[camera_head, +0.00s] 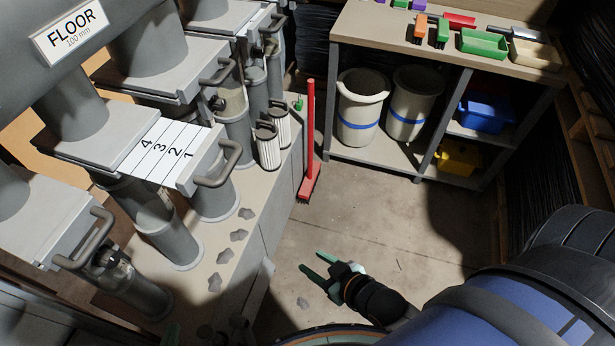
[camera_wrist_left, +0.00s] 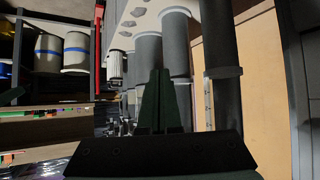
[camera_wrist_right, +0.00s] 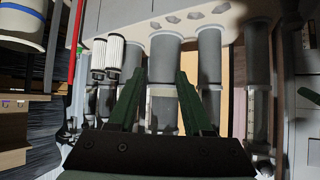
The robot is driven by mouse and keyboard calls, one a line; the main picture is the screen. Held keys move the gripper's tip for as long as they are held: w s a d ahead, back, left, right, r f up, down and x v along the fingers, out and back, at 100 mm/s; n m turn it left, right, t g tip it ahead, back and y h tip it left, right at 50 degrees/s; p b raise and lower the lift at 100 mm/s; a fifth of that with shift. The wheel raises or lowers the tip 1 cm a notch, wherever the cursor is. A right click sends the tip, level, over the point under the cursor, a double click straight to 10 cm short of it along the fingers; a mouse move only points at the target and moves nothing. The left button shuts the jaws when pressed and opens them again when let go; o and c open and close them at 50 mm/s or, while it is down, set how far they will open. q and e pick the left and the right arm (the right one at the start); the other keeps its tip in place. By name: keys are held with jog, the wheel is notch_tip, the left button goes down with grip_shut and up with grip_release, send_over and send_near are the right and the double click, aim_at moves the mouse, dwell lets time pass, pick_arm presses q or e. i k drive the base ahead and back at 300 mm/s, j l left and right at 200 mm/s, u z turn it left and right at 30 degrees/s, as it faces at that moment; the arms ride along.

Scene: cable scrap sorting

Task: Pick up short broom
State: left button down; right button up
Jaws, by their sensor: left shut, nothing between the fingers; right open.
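The ledge (camera_head: 225,262) with pipes and handled slide gates fills the left; two pleated filters (camera_head: 267,147) stand near the broom. A workbench (camera_head: 400,40) at the back holds brushes and trays, with two buckets (camera_head: 361,108) below. The floor (camera_head: 375,215) between is clear.

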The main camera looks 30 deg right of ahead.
aim_at(309, 183)
jog(key=l+u, duration=0.2)
jog(key=u, duration=0.2)
jog(key=l+u, duration=0.25)
jog(key=u, duration=0.15)
jog(key=l+u, duration=0.35)
jog(key=l, duration=1)
jog(key=k+l+u, duration=0.1)
jog(key=l, duration=0.35)
jog(key=k+l, duration=0.15)
jog(key=l, duration=0.3)
jog(key=l+u, duration=0.1)
jog(key=l, duration=0.35)
jog(key=i+l, duration=0.25)
jog(key=l, duration=0.15)
